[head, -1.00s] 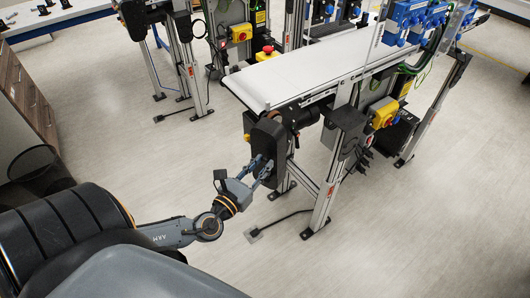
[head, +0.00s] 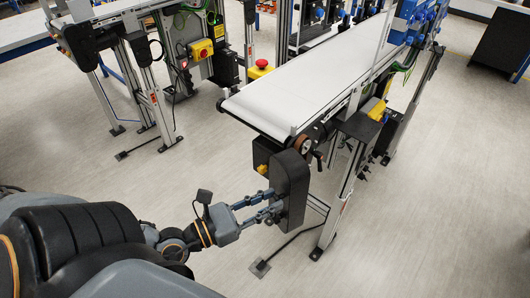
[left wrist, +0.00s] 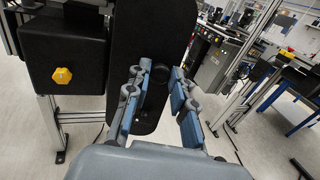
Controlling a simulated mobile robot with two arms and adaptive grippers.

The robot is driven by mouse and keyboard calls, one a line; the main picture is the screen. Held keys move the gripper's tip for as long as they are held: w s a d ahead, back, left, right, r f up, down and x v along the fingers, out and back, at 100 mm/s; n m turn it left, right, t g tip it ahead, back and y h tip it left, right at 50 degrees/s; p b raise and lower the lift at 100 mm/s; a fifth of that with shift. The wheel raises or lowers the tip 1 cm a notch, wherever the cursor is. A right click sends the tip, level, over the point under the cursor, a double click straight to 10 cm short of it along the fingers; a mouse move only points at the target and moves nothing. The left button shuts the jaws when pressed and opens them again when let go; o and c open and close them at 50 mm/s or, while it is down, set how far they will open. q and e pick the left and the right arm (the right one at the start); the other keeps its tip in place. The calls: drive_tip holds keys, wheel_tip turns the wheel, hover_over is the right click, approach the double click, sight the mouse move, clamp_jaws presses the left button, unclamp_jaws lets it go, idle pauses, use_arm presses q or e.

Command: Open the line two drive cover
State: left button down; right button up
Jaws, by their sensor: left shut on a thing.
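The black drive cover (head: 291,180) is a tall rounded panel at the near end of the white belt conveyor (head: 310,80). In the left wrist view the cover (left wrist: 150,35) fills the top middle, with a dark round part between the blue-padded fingers (left wrist: 158,100). My right gripper is not in view.
A black box with a yellow knob (left wrist: 63,75) stands left of the cover. The conveyor's metal leg (head: 335,215) and floor foot (head: 260,268) are near my arm. Another conveyor (head: 110,15) stands at the upper left. The floor at the right is clear.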

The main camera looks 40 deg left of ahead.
use_arm(q)
drive_tip(key=shift+a, duration=0.15)
drive_tip(key=shift+r, duration=0.1)
drive_tip(key=c, duration=1.1)
unclamp_jaws()
drive_tip(key=shift+w, duration=0.15)
drive_tip(key=shift+c, duration=0.2)
drive_tip(key=v, duration=1.2)
